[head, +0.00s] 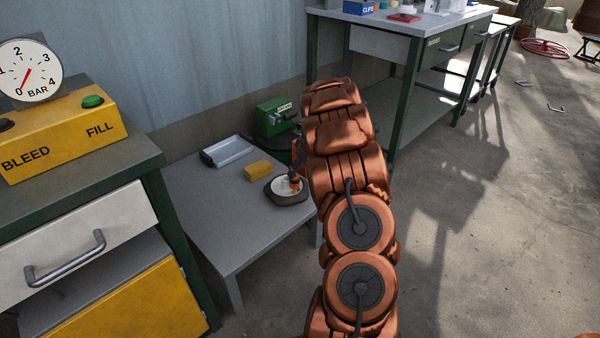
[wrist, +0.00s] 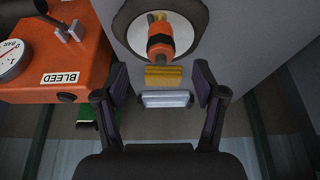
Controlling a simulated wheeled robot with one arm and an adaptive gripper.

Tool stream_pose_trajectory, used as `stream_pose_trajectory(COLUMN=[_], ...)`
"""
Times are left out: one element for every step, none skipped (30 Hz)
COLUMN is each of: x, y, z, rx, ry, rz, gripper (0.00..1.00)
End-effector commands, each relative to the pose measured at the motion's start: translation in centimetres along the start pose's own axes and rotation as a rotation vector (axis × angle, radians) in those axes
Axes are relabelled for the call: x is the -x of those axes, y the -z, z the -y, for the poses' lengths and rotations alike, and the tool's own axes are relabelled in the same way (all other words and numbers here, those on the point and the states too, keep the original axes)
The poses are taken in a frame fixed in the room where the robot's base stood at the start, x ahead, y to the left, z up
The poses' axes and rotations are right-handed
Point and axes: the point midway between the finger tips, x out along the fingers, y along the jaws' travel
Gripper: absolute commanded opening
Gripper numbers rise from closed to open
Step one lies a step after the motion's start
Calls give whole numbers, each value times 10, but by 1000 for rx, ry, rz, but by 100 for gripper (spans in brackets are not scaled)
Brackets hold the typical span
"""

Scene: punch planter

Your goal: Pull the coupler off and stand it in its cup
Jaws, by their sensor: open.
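The orange coupler (wrist: 160,42) has a brass-coloured end and sits over the pale centre of a round, dark-rimmed piece (wrist: 199,33). In the head view the coupler (head: 294,181) and the round piece (head: 287,197) show on the low grey table (head: 242,232), partly behind my arm. My gripper (wrist: 161,82) is open and empty, its two dark fingers apart. In the wrist picture the coupler appears above the gap between the fingertips, clear of both. I cannot make out a cup for the coupler in either view.
An orange box (wrist: 60,62) with a gauge and a BLEED label stands left of the coupler in the wrist view. A yellow block (head: 257,169), a pale tray (head: 229,151) and a green box (head: 277,117) are nearby. The yellow-fronted cabinet (head: 75,200) flanks the table's left.

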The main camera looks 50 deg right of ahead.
Motion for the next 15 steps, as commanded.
stream_pose_trajectory(x=[-3,-5,-8,-11,-14,-19,-23,-27,-32,-37,-41,-46,-50,-54,-60], y=[-1,-1,-1,-2,-2,-2,-2,-2,-2,-2,-2,-2,-1,-1,-1], z=[0,0,0,0,0,0,1,1,0,0,0,0,0,0,0], rx=[0,0,0,0,0,0,-1,-1,-1,-1,0,0,0,0,1], ry=[0,0,1,1,1,2,2,3,2,1,1,1,1,1,1], rz=[1,1,2,3,4,4,4,3,3,3,3,3,2,1,1], gripper=[70,70,70,70,70,70,70,70,70,70,70,70,70,70,70])
